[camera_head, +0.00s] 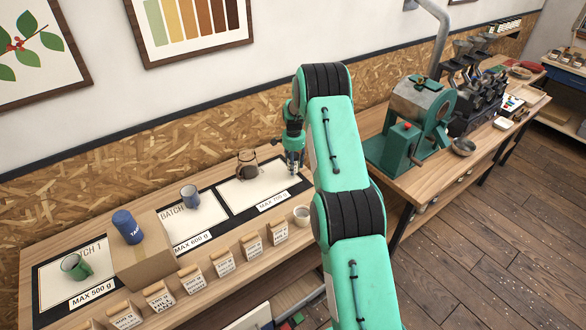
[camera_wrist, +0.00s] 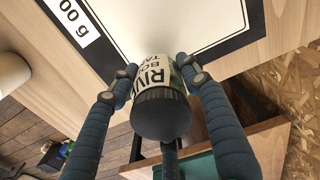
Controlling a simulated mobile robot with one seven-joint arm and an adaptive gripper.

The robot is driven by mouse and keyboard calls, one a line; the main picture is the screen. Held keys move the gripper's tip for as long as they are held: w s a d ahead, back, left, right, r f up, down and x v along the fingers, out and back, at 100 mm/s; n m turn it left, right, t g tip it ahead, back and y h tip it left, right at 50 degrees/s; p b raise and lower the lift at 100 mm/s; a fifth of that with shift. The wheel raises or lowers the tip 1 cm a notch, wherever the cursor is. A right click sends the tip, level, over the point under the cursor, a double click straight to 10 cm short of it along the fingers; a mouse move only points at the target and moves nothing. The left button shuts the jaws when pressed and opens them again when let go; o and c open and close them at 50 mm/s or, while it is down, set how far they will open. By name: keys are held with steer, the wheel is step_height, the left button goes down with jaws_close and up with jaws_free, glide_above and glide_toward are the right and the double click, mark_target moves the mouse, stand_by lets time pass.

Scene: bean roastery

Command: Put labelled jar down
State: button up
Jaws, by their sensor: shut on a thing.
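The labelled jar (camera_wrist: 154,72) is in my gripper in the wrist view. It has a dark lid (camera_wrist: 160,115) and a pale label with large dark letters, partly cut off by the fingers. My gripper (camera_wrist: 158,85) has its fingers shut around the jar. In the head view my gripper (camera_head: 293,158) is over the right end of the rightmost white mat (camera_head: 262,190), marked "MAX 700 g". The jar is mostly hidden by the fingers there. The mat also shows behind the jar in the wrist view (camera_wrist: 190,20). I cannot tell whether the jar touches the surface.
A blue-grey mug (camera_head: 190,196), a cardboard box (camera_head: 150,262) and several paper bags (camera_head: 222,262) are farther left. A green machine (camera_head: 405,125) stands right.

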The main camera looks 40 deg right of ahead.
steer(key=shift+w+d, duration=0.25)
steer(key=shift+w, duration=0.3)
steer(key=shift+w+d, duration=0.25)
steer(key=shift+w, duration=0.25)
steer(key=shift+f, duration=0.1)
steer(key=shift+f, duration=1.7)
steer(key=shift+f, duration=0.15)
steer(key=o, duration=1.3)
step_height(320, 180, up, 12)
steer(key=shift+s+a+r, duration=0.1)
steer(key=shift+r, duration=0.05)
